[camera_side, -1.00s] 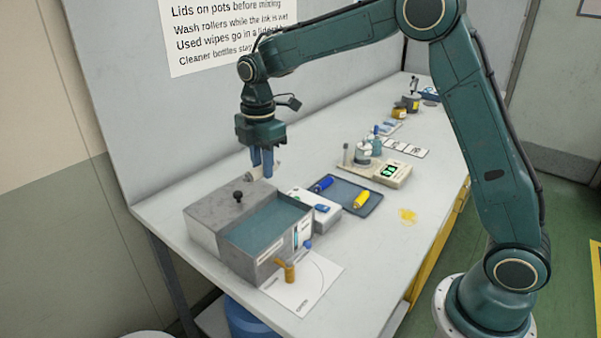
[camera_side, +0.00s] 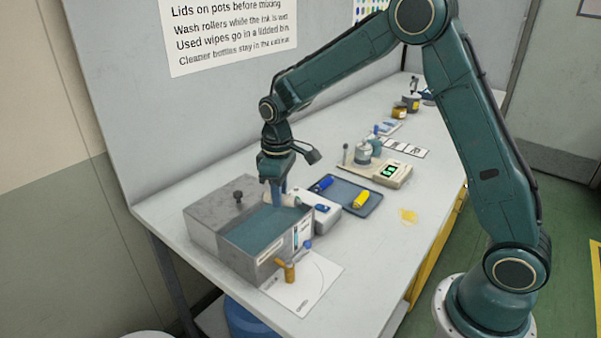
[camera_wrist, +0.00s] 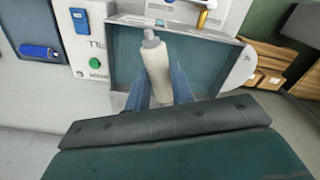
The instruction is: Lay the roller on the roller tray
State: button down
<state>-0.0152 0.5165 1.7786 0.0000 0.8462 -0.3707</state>
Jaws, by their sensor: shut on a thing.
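The bay's floor also shows around the roller in the wrist view (camera_wrist: 125,65). A flat dark blue tray (camera_side: 346,208) to the right holds a blue item (camera_side: 322,184) and a yellow item (camera_side: 360,200).
The grey box has a lid with a black knob (camera_side: 238,196) at its left.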

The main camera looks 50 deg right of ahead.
aim_at(268, 195)
jog(key=m, duration=0.1)
jog(key=s+f+m, duration=0.1)
jog(key=m, duration=0.1)
jog(key=f+m, duration=0.1)
jog(key=shift+s+d+f, duration=0.2)
jog(key=shift+d, duration=0.15)
jog(key=r+n, duration=0.1)
jog(key=w+n, duration=0.1)
jog(key=r+n, duration=0.1)
jog(key=n, duration=0.1)
jog(key=shift+w+a+r, duration=0.3)
jog(key=shift+a+r, duration=0.05)
jog(key=shift+a, duration=0.05)
jog(key=r+n, duration=0.1)
jog(key=n, duration=0.2)
jog(key=w+r+n, duration=0.1)
jog(key=shift+w+a+r+n, duration=0.1)
jog(key=shift+a+r+n, duration=0.2)
jog(key=shift+a, duration=0.05)
jog(key=r+n, duration=0.2)
jog(key=n, duration=0.1)
jog(key=w+r+n, duration=0.1)
jog(key=shift+a+n, duration=0.3)
jog(key=shift+a, duration=0.1)
jog(key=shift+w+a+r+n, duration=0.2)
jog(key=shift+r+n, duration=0.5)
jog(key=shift+n, duration=0.4)
jog(key=shift+w+a+r+n, duration=0.15)
jog(key=shift+r+n, duration=0.5)
jog(key=shift+n, duration=0.45)
